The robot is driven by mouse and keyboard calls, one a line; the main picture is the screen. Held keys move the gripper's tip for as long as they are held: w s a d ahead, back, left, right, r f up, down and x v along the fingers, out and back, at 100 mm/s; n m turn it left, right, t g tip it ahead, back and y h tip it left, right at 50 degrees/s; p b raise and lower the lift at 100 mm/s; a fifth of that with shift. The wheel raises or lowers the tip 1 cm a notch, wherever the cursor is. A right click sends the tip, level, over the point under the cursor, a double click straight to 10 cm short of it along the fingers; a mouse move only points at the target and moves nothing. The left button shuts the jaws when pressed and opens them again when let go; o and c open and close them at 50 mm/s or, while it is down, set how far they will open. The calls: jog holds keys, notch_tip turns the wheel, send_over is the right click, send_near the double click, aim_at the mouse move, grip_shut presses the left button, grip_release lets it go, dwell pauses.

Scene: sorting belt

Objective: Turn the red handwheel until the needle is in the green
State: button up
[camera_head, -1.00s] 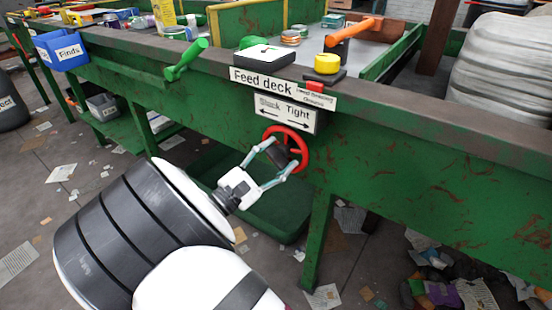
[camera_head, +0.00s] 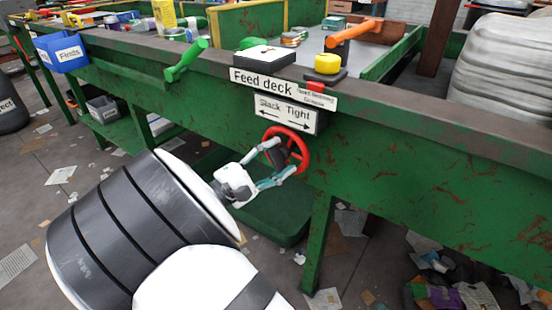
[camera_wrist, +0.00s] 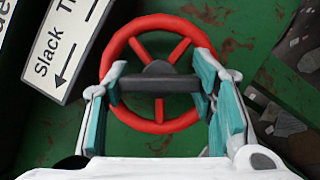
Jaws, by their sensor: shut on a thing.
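The red handwheel (camera_head: 303,150) is on the green front of the feed deck, below a white sign (camera_head: 285,113) reading "Slack" and "Tight" with arrows. In the wrist view the wheel's rim (camera_wrist: 157,22) and spokes face me, with a dark bar (camera_wrist: 160,86) across its hub. My gripper (camera_head: 276,156) is at the wheel. In the wrist view its teal fingers (camera_wrist: 160,90) stand on either side of the dark bar, shut on it, inside or over the rim. I cannot make out a needle or a green zone in either view.
Above the wheel are the "Feed deck" label (camera_head: 262,82), a yellow button (camera_head: 327,63) and a black box with a white top (camera_head: 264,54). A green lever (camera_head: 186,60) sticks out at the left. A green leg (camera_head: 318,240) stands below right. Litter lies on the floor.

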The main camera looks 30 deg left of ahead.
jog(key=o, duration=0.9)
jog(key=v, duration=0.7)
jog(key=shift+s+f, duration=0.15)
jog(key=shift+s, duration=0.1)
jog(key=shift+a, duration=0.1)
